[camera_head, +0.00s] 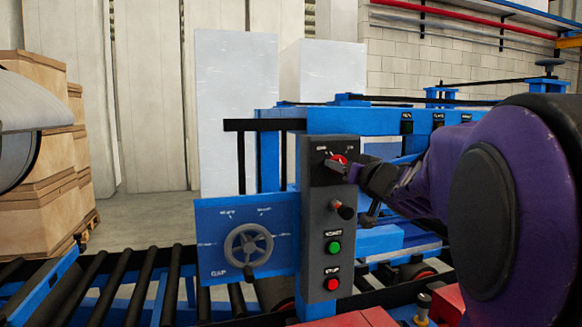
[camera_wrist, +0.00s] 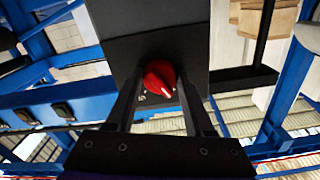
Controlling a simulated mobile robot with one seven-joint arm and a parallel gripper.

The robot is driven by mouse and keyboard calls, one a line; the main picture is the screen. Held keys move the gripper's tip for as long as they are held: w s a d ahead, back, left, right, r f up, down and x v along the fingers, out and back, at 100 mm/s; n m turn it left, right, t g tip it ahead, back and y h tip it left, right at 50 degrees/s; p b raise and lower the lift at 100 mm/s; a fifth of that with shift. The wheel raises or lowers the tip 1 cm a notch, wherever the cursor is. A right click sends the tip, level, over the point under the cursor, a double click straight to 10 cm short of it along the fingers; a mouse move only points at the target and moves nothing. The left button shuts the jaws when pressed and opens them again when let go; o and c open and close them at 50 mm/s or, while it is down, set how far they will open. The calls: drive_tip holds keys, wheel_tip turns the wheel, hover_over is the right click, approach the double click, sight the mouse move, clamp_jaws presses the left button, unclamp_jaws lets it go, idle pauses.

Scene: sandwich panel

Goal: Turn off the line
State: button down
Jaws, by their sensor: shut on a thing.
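A dark control panel (camera_head: 318,230) stands upright on the blue machine. Near its top is a red rotary knob with a white pointer mark; it shows in the wrist view (camera_wrist: 160,80). My gripper (camera_head: 345,163) reaches in from the right and is shut on the red knob, with one finger on each side of it. In the head view the fingers partly cover the knob. Lower on the panel are a black lever knob (camera_head: 345,211), a green button (camera_head: 333,247) and a red button (camera_head: 332,284) with small labels.
A blue plate with a grey handwheel (camera_head: 249,246) sits left of the panel. A roller conveyor (camera_head: 110,290) runs along the lower left. Stacked boxes (camera_head: 40,180) stand at the far left, and tall white panels (camera_head: 236,110) behind.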

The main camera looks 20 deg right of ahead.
drive_tip(key=shift+n+p, duration=0.4)
drive_tip(key=shift+n, duration=1.2)
drive_tip(key=shift+c, duration=1.4)
unclamp_jaws()
